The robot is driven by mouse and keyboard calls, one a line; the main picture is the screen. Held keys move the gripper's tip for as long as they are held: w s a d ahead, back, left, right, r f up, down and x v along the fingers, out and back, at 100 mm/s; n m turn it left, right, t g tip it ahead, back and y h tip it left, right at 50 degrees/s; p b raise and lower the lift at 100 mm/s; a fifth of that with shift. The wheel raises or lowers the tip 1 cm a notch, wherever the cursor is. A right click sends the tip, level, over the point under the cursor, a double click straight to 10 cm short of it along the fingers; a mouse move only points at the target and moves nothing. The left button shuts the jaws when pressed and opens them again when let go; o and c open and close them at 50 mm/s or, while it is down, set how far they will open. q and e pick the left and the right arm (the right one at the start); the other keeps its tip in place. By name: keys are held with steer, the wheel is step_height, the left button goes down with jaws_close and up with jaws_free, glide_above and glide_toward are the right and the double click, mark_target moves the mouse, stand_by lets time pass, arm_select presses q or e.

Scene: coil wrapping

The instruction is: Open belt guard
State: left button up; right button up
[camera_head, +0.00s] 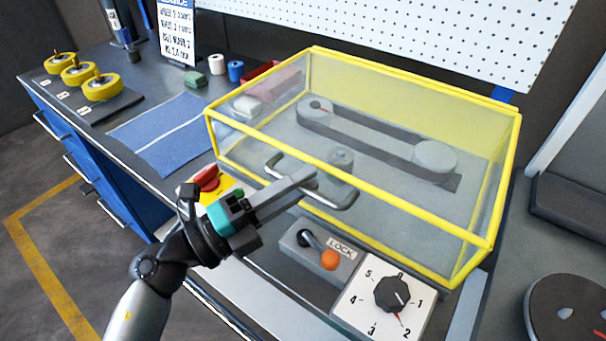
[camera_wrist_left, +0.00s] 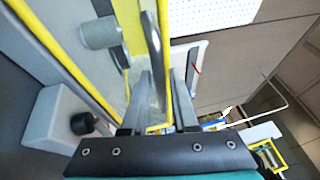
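The belt guard (camera_head: 470,238), a clear box with a yellow frame, sits closed over a dark belt (camera_head: 375,140) and its pulleys. Its grey bar handle (camera_head: 343,202) is on the front side and also shows in the left wrist view (camera_wrist_left: 153,42). My left gripper (camera_head: 306,180) is at the handle. In the left wrist view its two fingers (camera_wrist_left: 160,85) are apart, with the handle bar between them; I see no clear grip on it. My right gripper is not in view.
In front of the guard are a lock box (camera_head: 300,250) with an orange knob, a numbered dial (camera_head: 392,293) and a red stop button (camera_head: 207,179). Yellow spools (camera_head: 102,88) and a blue mat (camera_head: 165,133) lie left. A pegboard (camera_head: 400,35) stands behind.

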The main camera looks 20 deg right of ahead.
arm_select(q)
steer(key=shift+a, duration=0.1)
jaws_close()
stand_by(1.3)
